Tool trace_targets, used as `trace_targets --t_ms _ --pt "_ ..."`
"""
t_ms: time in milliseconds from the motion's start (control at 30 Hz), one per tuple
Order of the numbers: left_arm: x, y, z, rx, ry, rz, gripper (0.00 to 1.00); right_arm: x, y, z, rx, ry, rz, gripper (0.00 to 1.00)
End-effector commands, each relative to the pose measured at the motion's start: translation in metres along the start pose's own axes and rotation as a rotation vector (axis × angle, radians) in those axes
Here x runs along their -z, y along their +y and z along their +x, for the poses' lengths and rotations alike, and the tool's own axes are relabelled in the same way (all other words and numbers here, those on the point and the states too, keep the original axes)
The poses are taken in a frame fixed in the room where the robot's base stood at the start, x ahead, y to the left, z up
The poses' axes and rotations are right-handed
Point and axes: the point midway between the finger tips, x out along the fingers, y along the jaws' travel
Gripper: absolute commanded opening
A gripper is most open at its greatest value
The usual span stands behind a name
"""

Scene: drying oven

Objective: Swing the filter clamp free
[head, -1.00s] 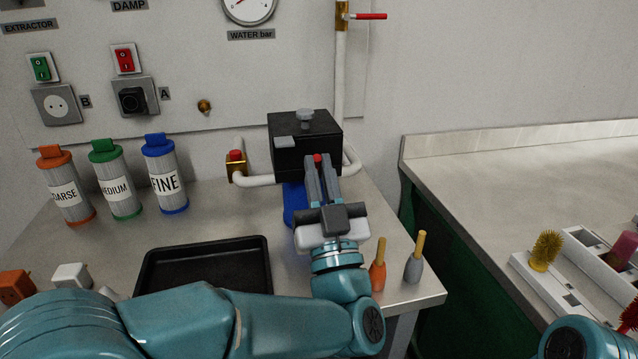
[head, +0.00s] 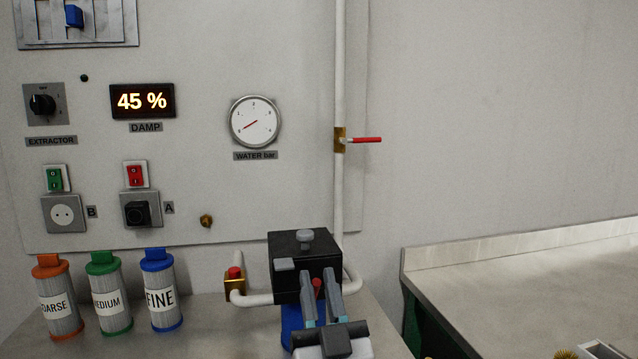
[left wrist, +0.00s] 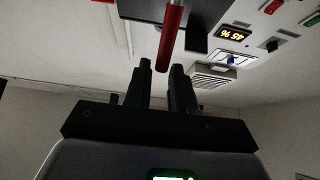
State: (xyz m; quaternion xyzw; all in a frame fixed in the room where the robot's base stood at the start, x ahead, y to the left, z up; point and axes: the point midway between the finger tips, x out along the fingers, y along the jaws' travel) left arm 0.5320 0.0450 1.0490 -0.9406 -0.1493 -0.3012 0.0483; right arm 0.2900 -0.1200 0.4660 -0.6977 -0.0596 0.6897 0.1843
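The filter housing is a black box (head: 292,250) with a grey knob on top and a blue part (head: 291,318) below it. A red handle (head: 318,287), which looks like the clamp lever, shows at its front. My left gripper (head: 317,271) is at the housing's front, its fingers apart on either side of the handle. In the left wrist view the red handle (left wrist: 171,38) comes down from above, lined up with the gap between the open fingers (left wrist: 161,66). I cannot tell whether either finger touches it. My right gripper is out of view.
Three filter cartridges, orange (head: 58,300), green (head: 109,295) and blue (head: 160,293), stand on the bench at left. A white pipe (head: 339,200) with a red-handled valve (head: 366,140) rises behind the housing. A brass fitting with a red button (head: 235,275) sits left of it.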

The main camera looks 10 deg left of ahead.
Motion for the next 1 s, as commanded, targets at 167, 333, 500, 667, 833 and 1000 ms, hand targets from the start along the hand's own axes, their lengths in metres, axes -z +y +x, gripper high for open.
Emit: trace_targets --t_ms 167,333,500,667,833,1000 --pt "0.041 -0.001 0.028 0.003 0.005 -0.006 0.24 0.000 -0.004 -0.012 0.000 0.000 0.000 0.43" --pt "0.079 -0.001 0.055 0.003 0.004 -0.006 0.24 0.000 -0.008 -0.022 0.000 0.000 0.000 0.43" --pt "0.114 -0.001 0.081 0.002 0.004 -0.006 0.24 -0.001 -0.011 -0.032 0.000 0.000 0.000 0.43" --pt "0.139 0.000 0.098 0.001 0.003 -0.005 0.24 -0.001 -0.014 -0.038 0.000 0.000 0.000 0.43" --pt "0.151 0.000 0.107 0.001 0.003 -0.003 0.24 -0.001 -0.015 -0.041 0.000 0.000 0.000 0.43" --pt "0.152 0.000 0.108 0.000 0.003 -0.002 0.24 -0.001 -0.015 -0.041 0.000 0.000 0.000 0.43"
